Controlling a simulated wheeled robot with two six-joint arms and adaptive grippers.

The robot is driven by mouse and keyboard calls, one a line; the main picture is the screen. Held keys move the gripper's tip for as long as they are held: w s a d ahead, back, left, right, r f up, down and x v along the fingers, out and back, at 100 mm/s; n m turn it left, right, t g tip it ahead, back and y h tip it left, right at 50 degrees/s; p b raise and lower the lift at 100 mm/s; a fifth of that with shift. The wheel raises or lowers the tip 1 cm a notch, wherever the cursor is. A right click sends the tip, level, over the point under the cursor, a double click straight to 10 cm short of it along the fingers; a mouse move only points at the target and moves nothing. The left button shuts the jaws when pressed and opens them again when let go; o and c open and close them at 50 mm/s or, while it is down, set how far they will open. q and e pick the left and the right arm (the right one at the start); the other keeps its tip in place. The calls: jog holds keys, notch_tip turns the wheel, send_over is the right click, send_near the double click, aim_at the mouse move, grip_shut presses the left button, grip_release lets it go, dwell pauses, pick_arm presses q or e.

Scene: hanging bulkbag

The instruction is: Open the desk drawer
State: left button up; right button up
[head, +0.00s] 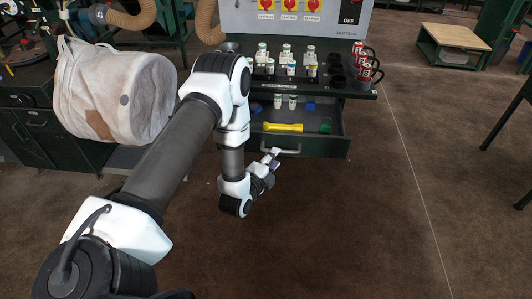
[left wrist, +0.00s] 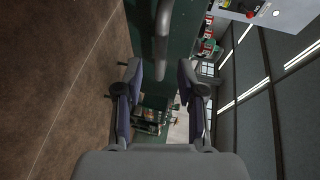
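The desk drawer (head: 325,147) is dark green and stands pulled out from under the dark desk (head: 290,92), with its inside showing in the head view. A grey bar handle (head: 290,152) is on its front; a grey bar that looks like this handle (left wrist: 162,32) shows at the top of the left wrist view. My left gripper (head: 272,157) is beside the left part of the handle in the head view. In the left wrist view its two fingers (left wrist: 160,85) are apart with nothing between them, and the bar lies beyond the tips. My right gripper is not in view.
The drawer holds a yellow tool (head: 283,127), small white bottles (head: 285,102) and green and blue items. Bottles and red mugs (head: 365,65) stand on the desk under a control panel (head: 300,18). A pale bag (head: 115,90) hangs at left.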

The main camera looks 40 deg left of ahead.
pick_arm(q)
jog(key=v, duration=0.7)
jog(key=shift+w, duration=0.1)
jog(key=s+d+f+n+g+h, duration=0.2)
jog(key=s+d+f+g+h, duration=0.1)
jog(key=s+d+f+g, duration=0.55)
jog(key=s+d+f+n+g, duration=0.1)
jog(key=s+f+n+g, duration=0.1)
jog(key=s+n, duration=0.5)
jog(key=s+d+f+n+g, duration=0.1)
jog(key=s+f+n+g, duration=0.2)
jog(key=s+n+g, duration=0.2)
jog(key=s+n, duration=0.1)
jog(key=s, duration=0.2)
jog(key=shift+s+d+n, duration=0.25)
jog(key=shift+n, duration=0.15)
